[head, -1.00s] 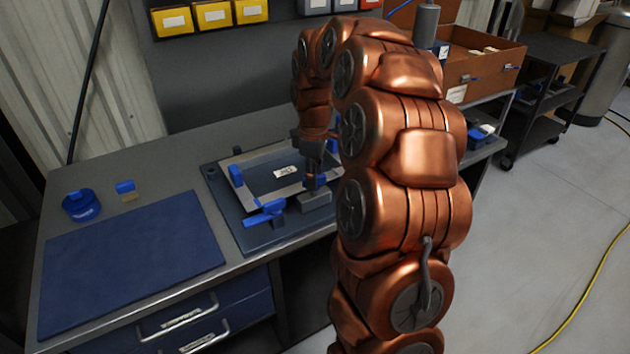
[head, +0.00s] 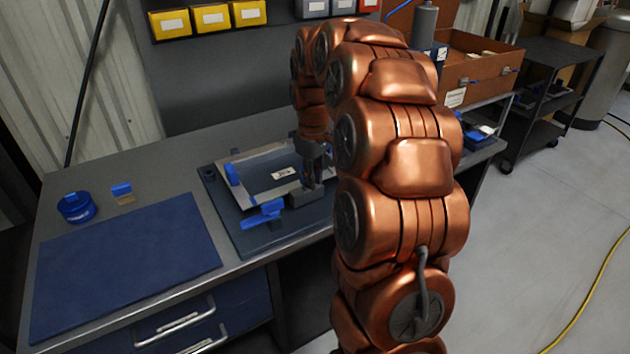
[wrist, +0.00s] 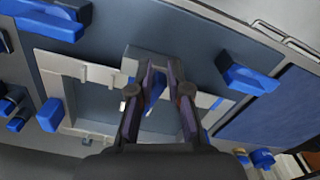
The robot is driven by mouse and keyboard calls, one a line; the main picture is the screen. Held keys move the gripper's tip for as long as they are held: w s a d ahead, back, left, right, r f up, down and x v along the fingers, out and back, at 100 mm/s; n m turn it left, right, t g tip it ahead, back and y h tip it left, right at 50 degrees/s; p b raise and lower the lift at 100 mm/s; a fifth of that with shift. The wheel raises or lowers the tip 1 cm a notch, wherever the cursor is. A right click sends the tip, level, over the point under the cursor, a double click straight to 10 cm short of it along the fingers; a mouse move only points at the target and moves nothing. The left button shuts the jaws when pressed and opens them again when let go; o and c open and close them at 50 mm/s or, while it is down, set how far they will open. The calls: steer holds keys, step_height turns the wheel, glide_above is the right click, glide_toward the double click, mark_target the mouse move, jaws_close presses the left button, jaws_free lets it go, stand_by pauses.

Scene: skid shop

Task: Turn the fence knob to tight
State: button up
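A blue knob (wrist: 154,90) shows between my gripper's fingers in the wrist view, above a grey block. The grey block (head: 306,198) stands at the front right of the fixture plate (head: 270,237) on the bench. My gripper (wrist: 160,72) is pointed down over this block, with its fingers apart on either side of the blue knob. There seems to be some gap to the right finger; contact with the left finger cannot be told. In the head view my gripper (head: 313,180) largely hides the knob. Any tight mark is not readable.
A pale frame with a label (head: 283,173) lies on the plate. Blue clamps stand at its left (head: 232,174) and front (head: 262,214). A blue mat (head: 125,262), a blue round container (head: 76,207) and a blue-topped small piece (head: 121,190) lie to the left.

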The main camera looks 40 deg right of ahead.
steer(key=o, duration=0.5)
steer(key=shift+r, duration=0.1)
step_height(320, 180, up, 8)
steer(key=p, duration=0.2)
steer(key=shift+p, duration=0.4)
steer(key=shift+w, duration=0.1)
stand_by(0.3)
